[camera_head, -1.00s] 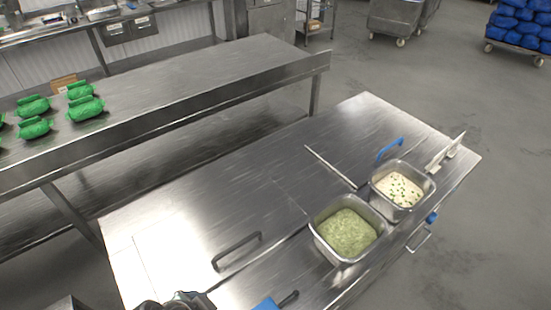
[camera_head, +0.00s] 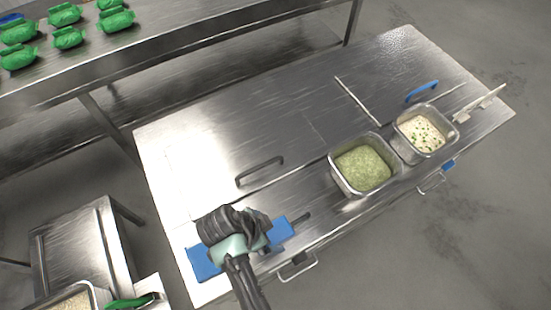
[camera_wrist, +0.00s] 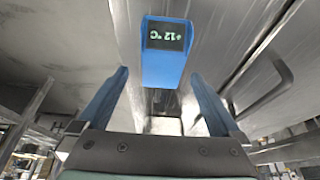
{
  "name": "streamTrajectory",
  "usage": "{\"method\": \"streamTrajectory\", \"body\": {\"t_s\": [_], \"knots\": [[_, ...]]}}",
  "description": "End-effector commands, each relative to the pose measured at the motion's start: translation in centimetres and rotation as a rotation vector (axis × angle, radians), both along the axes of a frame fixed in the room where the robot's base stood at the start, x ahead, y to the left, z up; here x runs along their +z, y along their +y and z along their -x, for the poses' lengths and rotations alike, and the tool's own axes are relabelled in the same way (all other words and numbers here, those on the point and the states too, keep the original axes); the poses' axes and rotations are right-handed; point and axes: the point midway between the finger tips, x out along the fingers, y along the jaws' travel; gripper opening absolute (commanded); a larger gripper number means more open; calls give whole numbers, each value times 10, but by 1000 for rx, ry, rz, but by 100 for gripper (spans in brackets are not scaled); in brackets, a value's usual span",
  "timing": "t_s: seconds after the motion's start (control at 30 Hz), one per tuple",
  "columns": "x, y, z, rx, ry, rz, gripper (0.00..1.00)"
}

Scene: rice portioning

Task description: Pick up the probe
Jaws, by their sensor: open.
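The probe (camera_wrist: 166,62) is a blue block with a dark display reading about +12 °C, shown upside down in the wrist view. My gripper (camera_wrist: 159,76) is open. Its two blue fingers are spread to the left and right of the probe's lower end in that picture, with visible gaps on both sides. In the head view my gripper (camera_head: 235,226) is low over the table's near left part. Blue patches show on both sides of it, and it hides what lies between. I cannot tell there which patch is the probe.
The steel table (camera_head: 215,140) carries a tray of green food (camera_head: 336,178), a tray of white food (camera_head: 404,147) and a black handle (camera_head: 262,167) near my gripper. A small side stand (camera_head: 75,235) is at lower left. The table's far middle is mostly clear.

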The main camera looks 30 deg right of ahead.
Motion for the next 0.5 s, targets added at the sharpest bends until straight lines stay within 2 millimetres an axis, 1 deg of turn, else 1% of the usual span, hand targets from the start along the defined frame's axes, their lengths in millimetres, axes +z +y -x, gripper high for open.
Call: {"method": "streamTrajectory", "body": {"t_s": [0.13, 0.2, 0.3, 0.5], "knots": [[-14, -11, -3, -2, 2, -1, 100], [-23, -15, -3, -1, 3, -1, 100], [-32, -18, -3, -1, 2, -1, 100], [-37, -20, -3, 0, -1, -1, 100]]}}
